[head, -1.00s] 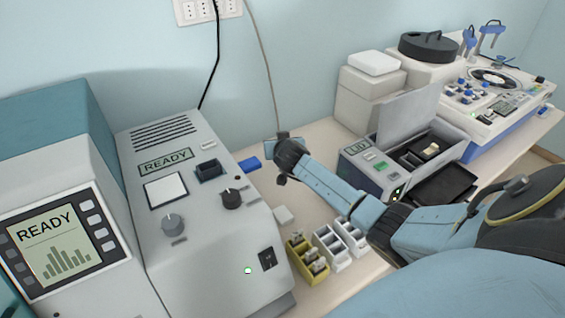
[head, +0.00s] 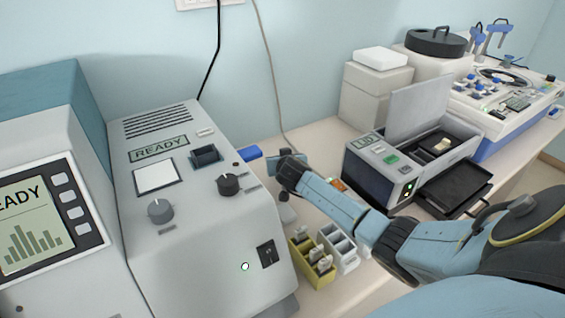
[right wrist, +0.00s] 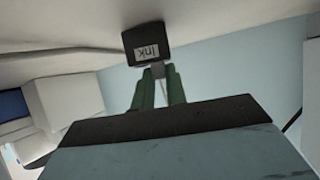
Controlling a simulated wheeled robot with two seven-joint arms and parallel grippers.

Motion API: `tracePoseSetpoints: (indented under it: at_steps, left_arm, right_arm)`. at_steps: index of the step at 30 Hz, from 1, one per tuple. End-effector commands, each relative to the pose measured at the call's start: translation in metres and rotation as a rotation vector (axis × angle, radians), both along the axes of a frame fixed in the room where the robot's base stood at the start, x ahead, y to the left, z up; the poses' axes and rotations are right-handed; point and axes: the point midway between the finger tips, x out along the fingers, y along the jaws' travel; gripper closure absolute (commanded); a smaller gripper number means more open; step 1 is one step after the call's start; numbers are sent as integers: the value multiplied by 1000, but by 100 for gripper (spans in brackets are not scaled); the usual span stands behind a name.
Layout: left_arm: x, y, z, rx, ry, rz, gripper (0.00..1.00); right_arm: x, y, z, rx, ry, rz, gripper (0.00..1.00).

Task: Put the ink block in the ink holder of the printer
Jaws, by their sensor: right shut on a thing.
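The ink block (right wrist: 148,44) is a small dark cube with a pale "Ink" label, seen in the right wrist view. My right gripper (right wrist: 158,76) is shut on it with green fingers. In the head view my right gripper (head: 285,194) hangs above the table, right of the grey printer (head: 205,220); the block is hard to make out there. The printer has a "READY" label, a pale panel and knobs. A dark open-topped holder (head: 205,156), apparently the ink holder, sits on its sloped top, empty as far as I can see. My left gripper is not in view.
A machine with a screen (head: 38,215) stands left of the printer. A blue object (head: 250,153) lies behind the printer's right side. A yellow rack (head: 313,262) and a white rack (head: 339,250) stand in front. An open-lidded device (head: 383,165) stands to the right.

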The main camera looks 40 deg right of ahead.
Motion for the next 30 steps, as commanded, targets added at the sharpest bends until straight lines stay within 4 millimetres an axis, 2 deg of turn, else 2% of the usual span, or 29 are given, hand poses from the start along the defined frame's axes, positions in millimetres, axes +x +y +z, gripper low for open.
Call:
tracePoseSetpoints:
  at_steps: [6,7,11,22,30]
  left_arm:
    - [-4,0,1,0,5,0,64]
    - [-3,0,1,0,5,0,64]
    - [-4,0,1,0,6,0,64]
    - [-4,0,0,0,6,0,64]
    - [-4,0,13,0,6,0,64]
  right_arm:
    - [0,0,-2,0,0,0,100]
    - [0,0,-2,1,0,0,82]
    - [0,0,-2,1,0,0,65]
    - [0,0,2,0,-1,0,64]
    - [-26,14,19,-2,0,3,64]
